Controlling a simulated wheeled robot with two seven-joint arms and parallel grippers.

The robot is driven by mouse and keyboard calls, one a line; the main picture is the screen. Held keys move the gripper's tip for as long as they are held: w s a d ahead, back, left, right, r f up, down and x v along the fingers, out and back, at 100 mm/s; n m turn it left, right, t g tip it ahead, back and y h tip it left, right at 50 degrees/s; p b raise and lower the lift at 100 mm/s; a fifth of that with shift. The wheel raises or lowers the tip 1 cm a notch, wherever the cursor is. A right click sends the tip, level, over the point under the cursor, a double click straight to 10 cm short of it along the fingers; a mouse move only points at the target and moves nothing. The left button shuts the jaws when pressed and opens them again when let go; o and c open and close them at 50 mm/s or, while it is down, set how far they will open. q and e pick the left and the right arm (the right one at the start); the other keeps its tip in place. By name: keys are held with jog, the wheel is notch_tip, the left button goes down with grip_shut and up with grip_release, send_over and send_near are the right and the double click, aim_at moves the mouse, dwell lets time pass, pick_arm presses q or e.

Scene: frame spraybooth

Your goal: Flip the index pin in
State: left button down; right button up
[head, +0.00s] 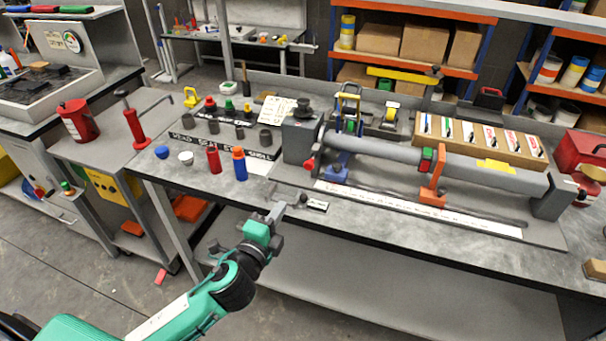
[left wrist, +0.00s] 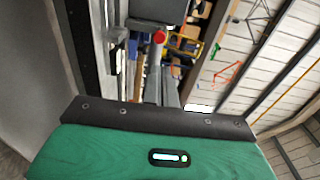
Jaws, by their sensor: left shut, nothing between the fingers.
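The bench fixture is a long grey tube (head: 385,152) running from a grey block (head: 299,142) at its left end to a grey end bracket (head: 551,198). A red round knob (head: 309,165) sticks out low on the front of the grey block; it looks like the index pin's knob. In the left wrist view a red knob (left wrist: 160,37) shows beyond the gripper. My left gripper (head: 301,200) is shut and empty at the bench's front edge, below and in front of the knob, apart from it. My right gripper is not in view.
A blue support (head: 337,170) and an orange support (head: 432,190) hold the tube. A white scale strip (head: 420,209) runs in front of it. Red and blue bottles (head: 239,164) and small cups stand left of the fixture. A wooden tray (head: 481,143) lies behind.

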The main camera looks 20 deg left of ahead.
pick_arm(q)
jog(key=shift+w, duration=0.15)
jog(key=p, duration=0.4)
send_near(306, 166)
jog(key=w, duration=0.4)
jog(key=w+d, duration=0.1)
jog(key=w, duration=0.1)
jog(key=shift+w, duration=0.4)
jog(key=shift+w, duration=0.1)
jog(key=shift+w+b, duration=0.3)
jog(key=shift+w, duration=0.6)
jog(key=shift+r, duration=0.1)
